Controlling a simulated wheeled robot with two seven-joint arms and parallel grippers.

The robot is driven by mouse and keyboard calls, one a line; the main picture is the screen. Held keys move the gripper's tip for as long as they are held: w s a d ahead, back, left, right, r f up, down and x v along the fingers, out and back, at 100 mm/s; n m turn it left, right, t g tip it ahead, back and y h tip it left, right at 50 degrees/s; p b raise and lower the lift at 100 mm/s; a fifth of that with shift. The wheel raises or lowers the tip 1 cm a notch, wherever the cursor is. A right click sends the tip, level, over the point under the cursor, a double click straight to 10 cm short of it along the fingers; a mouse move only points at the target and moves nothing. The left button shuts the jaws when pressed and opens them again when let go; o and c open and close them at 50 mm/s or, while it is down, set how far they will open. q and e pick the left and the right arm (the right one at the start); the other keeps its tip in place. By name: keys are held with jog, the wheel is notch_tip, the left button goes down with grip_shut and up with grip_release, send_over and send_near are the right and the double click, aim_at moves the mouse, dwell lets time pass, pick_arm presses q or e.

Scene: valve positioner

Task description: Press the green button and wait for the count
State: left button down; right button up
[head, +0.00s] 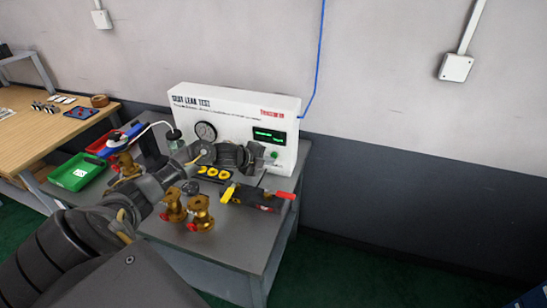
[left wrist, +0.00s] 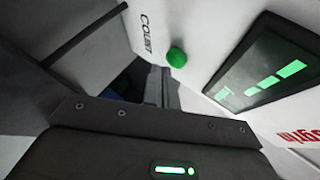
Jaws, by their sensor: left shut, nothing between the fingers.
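The green button (head: 274,154) is on the front of the white seat leak test box (head: 240,108), below its display. My left gripper (head: 261,160) is shut and empty, in front of the box just left of the button. In the left wrist view its fingertips (left wrist: 168,76) are right beside the button; I cannot tell whether they touch it. The lit display (head: 269,136) has green text too small to read. My right gripper is not in view.
A dial gauge (head: 205,131) is on the box's left side. Brass valves (head: 200,212), yellow rings (head: 213,173) and a black tool with red and yellow ends (head: 250,197) lie on the grey table. Green (head: 77,172) and red trays are at left. A wooden bench (head: 50,128) stands beyond.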

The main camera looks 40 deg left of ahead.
pick_arm(q)
jog(key=shift+w+a+b, duration=0.2)
jog(key=shift+w+b, duration=0.1)
jog(key=shift+w, duration=0.35)
dwell(0.7)
dwell(0.3)
jog(key=shift+s+d+p, duration=0.25)
jog(key=shift+s+p, duration=0.25)
jog(key=shift+s, duration=0.3)
jog(key=shift+s+d+p, duration=0.3)
jog(key=shift+s+p, duration=0.15)
jog(key=shift+s, duration=0.35)
jog(key=shift+s+d+p, duration=0.25)
jog(key=shift+s+p, duration=0.15)
jog(key=shift+s, duration=0.4)
jog(key=shift+s+d+p, duration=0.3)
jog(key=shift+s+p, duration=0.15)
jog(key=shift+s, duration=0.35)
